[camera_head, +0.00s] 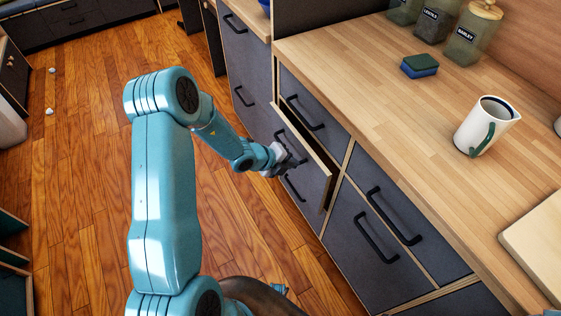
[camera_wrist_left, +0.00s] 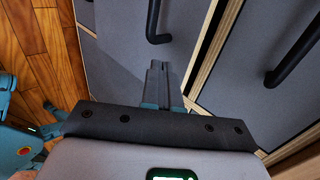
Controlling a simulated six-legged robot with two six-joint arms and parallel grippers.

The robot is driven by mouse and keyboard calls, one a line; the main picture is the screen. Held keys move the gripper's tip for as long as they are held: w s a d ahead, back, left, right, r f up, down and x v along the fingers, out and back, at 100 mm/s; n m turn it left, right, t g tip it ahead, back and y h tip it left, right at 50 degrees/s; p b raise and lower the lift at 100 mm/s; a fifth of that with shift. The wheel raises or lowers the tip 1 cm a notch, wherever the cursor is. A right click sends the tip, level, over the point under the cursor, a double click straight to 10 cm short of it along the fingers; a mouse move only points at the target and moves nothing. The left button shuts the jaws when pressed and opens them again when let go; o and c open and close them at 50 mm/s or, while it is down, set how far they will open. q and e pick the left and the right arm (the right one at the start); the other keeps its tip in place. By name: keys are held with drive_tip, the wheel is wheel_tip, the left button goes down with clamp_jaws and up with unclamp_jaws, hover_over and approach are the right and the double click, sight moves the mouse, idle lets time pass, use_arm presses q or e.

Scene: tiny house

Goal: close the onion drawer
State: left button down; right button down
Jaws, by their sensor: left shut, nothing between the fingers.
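A dark grey drawer (camera_head: 315,180) stands partly open from the cabinet under the wooden counter, its light wood edge showing. Its inside is mostly hidden, and I see no onion. My left gripper (camera_head: 291,162) is at the front face of this drawer, near its handle. In the left wrist view the fingers (camera_wrist_left: 157,72) are shut together with nothing between them, pointing at the grey front (camera_wrist_left: 125,45) below a black bar handle (camera_wrist_left: 153,22). Whether the tips touch the front I cannot tell. My right gripper is not in view.
Other drawers (camera_head: 363,238) with black handles look shut around it. On the counter (camera_head: 370,95) are a white mug (camera_head: 480,128), a blue and green sponge (camera_head: 419,67) and several jars (camera_head: 472,35). The wooden floor (camera_head: 90,150) to the left is mostly clear.

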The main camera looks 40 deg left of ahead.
sight(310, 158)
use_arm(q)
drive_tip(key=shift+w+d+p, duration=0.1)
drive_tip(key=shift+w+d, duration=0.2)
drive_tip(key=shift+w, duration=0.35)
drive_tip(key=shift+w+d+p, duration=0.1)
drive_tip(key=shift+w+d, duration=0.15)
drive_tip(key=shift+w, duration=0.45)
drive_tip(key=shift+w+d+p, duration=0.1)
drive_tip(key=shift+w+d, duration=0.2)
drive_tip(key=shift+w, duration=0.35)
drive_tip(key=shift+w, duration=0.1)
